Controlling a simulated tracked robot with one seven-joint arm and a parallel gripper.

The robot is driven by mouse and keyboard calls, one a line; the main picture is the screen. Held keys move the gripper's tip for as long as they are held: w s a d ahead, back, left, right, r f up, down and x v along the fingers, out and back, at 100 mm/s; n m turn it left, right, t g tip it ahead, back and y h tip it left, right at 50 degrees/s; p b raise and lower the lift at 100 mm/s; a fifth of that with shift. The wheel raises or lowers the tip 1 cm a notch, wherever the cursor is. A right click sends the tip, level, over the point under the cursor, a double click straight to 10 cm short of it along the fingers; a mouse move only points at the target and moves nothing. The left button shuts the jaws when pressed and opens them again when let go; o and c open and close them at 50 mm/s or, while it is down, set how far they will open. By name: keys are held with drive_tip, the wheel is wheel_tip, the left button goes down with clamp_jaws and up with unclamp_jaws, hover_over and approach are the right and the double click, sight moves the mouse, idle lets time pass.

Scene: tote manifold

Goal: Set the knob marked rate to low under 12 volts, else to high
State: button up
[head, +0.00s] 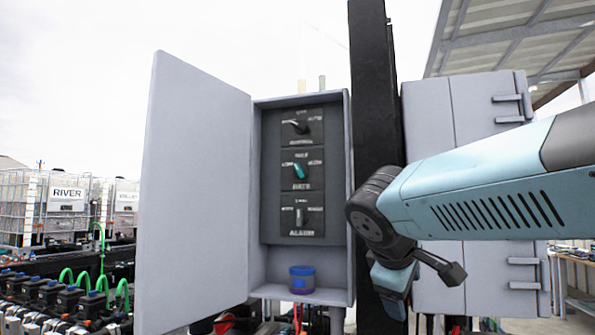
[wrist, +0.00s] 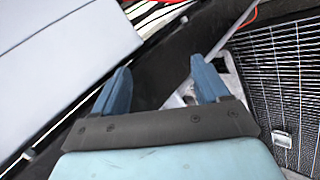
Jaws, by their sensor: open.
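The open grey cabinet (head: 348,200) holds a dark panel with three knobs, one above another. The middle knob (head: 300,170) is teal-green, and the label below it reads RATE; its pointer looks tilted, its exact setting too small to tell. The top knob (head: 297,126) is dark, and the bottom knob (head: 299,216) is grey and points about upright. No voltage reading is legible. My gripper shows in the wrist view (wrist: 166,88) with its two blue fingers apart and nothing between them. In the head view it hangs right of the cabinet, pointing down, clear of the knobs.
The cabinet door (head: 195,190) stands open to the left. A blue jar (head: 302,280) stands on the cabinet floor. A black post (head: 375,90) and a closed grey cabinet (head: 440,115) are to the right. A tote marked RIVER (head: 67,205) is far left.

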drive_tip(key=w+a+r+n+t+h, duration=0.2)
drive_tip(key=w+a+r+n+t, duration=0.35)
drive_tip(key=a+r, duration=0.55)
drive_tip(key=n+t, duration=0.4)
drive_tip(key=n, duration=0.2)
approach(299, 170)
drive_tip(key=shift+m, duration=0.25)
drive_tip(key=x, duration=0.9)
drive_tip(key=shift+d, duration=0.15)
drive_tip(key=c, duration=1.1)
